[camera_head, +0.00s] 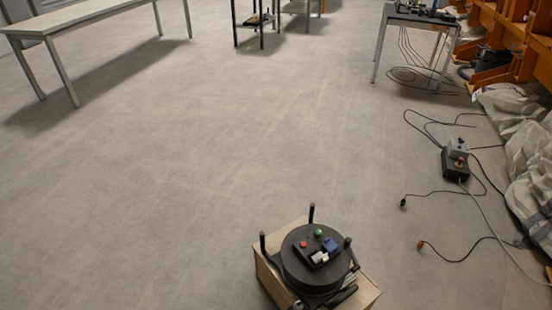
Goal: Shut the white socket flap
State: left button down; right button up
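A round black unit (302,276) sits on a pale wooden box at the bottom centre. On its top is a dark panel with a red button (303,244), a green button (318,233), a blue part (331,245) and a small white part (319,257). The white part may be the white socket flap. It is too small to tell whether it stands open or shut. Neither of my grippers is in view.
Several short black posts stand around the unit on the wooden box (268,280). A control box (455,162) with loose cables lies on the floor at right, beside crumpled sheeting (530,165). A long table (75,17) stands at upper left. The middle floor is clear.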

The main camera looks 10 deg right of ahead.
aim_at(322, 259)
jog(key=z, duration=0.9)
